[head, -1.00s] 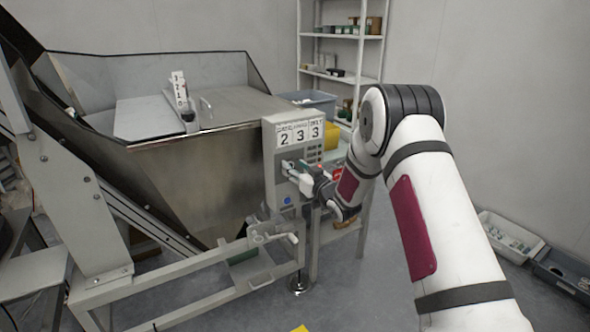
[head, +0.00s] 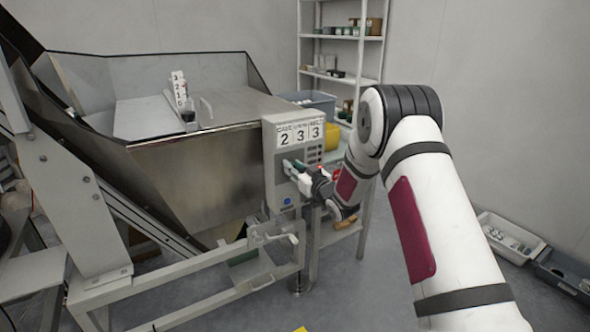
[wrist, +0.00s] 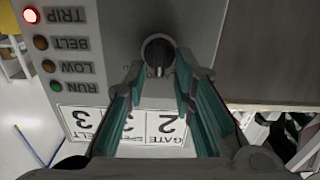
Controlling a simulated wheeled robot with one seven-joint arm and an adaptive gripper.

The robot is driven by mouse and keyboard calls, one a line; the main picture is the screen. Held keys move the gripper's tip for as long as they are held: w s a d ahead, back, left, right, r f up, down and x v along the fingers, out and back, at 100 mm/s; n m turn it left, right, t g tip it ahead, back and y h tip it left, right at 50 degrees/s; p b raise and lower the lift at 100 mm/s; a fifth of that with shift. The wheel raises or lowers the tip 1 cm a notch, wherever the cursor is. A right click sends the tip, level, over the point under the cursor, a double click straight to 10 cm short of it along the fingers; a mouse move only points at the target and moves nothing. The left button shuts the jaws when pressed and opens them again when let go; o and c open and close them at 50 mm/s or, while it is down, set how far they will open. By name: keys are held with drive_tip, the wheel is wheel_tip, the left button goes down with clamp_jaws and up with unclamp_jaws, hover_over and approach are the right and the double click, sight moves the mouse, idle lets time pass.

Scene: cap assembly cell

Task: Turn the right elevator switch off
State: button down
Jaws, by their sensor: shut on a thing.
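A grey control box (head: 297,160) stands at the right end of the metal hopper. A black rotary switch (wrist: 158,50) with a pale pointer mark sits on its face in the wrist view. My gripper (wrist: 160,68) is shut on this switch, one teal-lined finger on each side of it. In the head view my gripper (head: 291,167) reaches the box face below the number cards, and the switch is hidden there. No label naming an elevator is readable on the box.
Number cards (head: 298,134) read 2, 3, 3. In the wrist view the TRIP lamp (wrist: 32,15) glows red; the BELT, LOW and RUN lamps look dim. A blue button (head: 287,201) is low on the box. A crank handle (head: 275,238) projects below.

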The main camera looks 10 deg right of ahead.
drive_tip(key=n+b, duration=0.2)
drive_tip(key=b, duration=0.1)
drive_tip(key=n+b, duration=0.6)
drive_tip(key=shift+s+a+f, duration=0.1)
drive_tip(key=shift+a+f, duration=0.1)
drive_tip(key=shift+a, duration=0.2)
drive_tip(key=shift+n, duration=0.3)
drive_tip(key=c, duration=1.4)
unclamp_jaws()
drive_tip(key=shift+o, duration=0.2)
drive_tip(key=shift+s, duration=0.1)
